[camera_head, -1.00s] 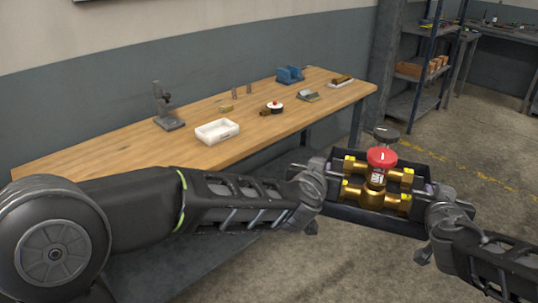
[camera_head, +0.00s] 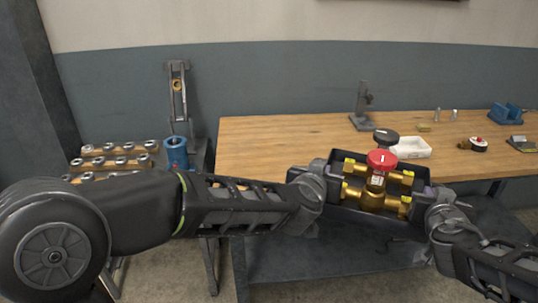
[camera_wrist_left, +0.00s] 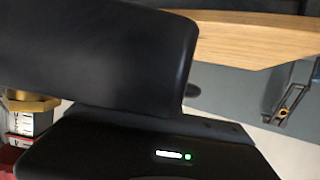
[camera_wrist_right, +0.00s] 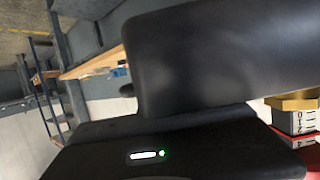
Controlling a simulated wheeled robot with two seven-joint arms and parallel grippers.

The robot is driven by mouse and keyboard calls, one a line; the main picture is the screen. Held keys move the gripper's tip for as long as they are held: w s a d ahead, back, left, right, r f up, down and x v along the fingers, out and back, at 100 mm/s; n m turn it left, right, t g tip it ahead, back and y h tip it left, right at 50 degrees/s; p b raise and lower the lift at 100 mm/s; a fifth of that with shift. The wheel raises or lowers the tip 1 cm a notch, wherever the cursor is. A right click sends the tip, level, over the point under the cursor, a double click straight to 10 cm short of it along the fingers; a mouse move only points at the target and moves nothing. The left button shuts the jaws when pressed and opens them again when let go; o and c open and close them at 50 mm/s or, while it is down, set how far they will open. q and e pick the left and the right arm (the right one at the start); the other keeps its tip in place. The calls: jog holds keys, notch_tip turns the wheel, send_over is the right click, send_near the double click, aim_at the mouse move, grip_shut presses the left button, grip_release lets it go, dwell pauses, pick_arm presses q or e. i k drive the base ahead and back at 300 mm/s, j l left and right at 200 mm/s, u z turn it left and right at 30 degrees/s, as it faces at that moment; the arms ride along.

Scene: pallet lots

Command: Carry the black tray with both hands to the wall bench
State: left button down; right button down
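The black tray (camera_head: 372,221) hangs level in the air between my two hands in the head view. The fingertips are partly hidden. The wall bench (camera_head: 270,140) has a wooden top and stands ahead, behind the tray in the picture. In the wrist views dark shapes fill much of the picture; the bench top (camera_wrist_left: 250,40) shows in the left one.
To the left are a rack of metal parts (camera_head: 115,158) and a blue cylinder (camera_head: 176,152). The bench's left top is clear.

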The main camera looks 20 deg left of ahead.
aim_at(280, 153)
jog(key=u, duration=0.4)
jog(key=i+j, duration=0.3)
jog(key=i, duration=0.2)
jog(key=i+j, duration=0.3)
jog(key=i, duration=0.15)
